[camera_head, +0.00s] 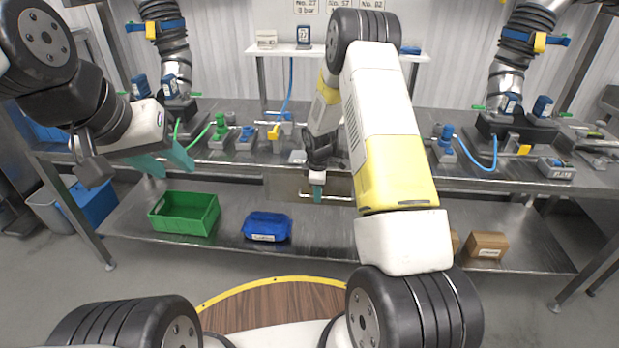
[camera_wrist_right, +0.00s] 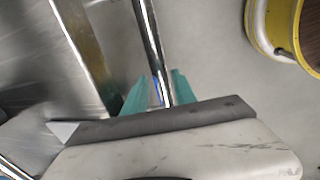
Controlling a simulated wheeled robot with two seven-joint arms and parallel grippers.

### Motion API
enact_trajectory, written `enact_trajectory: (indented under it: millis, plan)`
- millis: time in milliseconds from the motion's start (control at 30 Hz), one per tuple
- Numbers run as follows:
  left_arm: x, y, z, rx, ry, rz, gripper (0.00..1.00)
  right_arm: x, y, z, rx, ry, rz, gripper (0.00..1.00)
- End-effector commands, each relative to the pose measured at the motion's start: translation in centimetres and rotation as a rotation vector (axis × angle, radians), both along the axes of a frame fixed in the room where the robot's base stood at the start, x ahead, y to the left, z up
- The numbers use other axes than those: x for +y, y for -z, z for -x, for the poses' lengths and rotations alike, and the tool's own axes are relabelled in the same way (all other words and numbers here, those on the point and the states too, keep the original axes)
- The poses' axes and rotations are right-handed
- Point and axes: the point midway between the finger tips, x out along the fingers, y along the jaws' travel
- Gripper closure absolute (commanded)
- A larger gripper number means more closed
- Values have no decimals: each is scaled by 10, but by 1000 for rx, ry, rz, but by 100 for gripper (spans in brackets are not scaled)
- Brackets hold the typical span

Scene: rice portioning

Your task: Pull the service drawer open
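The service drawer (camera_head: 283,187) is a grey metal front under the middle of the workbench. Its chrome bar handle (camera_head: 341,198) runs along the front, and my right arm hides part of the drawer. My right gripper (camera_head: 317,192) is at the handle. In the right wrist view, the chrome bar (camera_wrist_right: 150,40) passes between the two teal fingertips (camera_wrist_right: 160,88), with a narrow gap visible beside it, so the fingers look open around it. My left gripper (camera_head: 168,163) is open and empty in front of the bench's left part, away from the drawer.
The workbench (camera_head: 390,163) carries green fittings (camera_head: 246,138) and blue fittings (camera_head: 444,150). Open floor lies in front of the shelf.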

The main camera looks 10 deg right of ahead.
Motion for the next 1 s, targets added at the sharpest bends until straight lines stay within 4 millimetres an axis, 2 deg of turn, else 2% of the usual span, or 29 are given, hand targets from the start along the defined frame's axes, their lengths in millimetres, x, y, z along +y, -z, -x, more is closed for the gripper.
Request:
enact_trajectory:
  millis: [100,367,533,567,1000]
  plan:
    - [0,0,0,0,0,0,64,0,7,-1,0,0,0,67]
    - [0,0,0,0,0,0,64,-1,8,-2,0,1,0,67]
    - [0,0,0,0,0,0,64,-1,8,-2,0,1,0,99]
    - [0,0,0,0,0,0,64,-1,8,-2,0,1,0,100]
    - [0,0,0,0,0,0,64,-1,8,-2,-1,1,0,100]
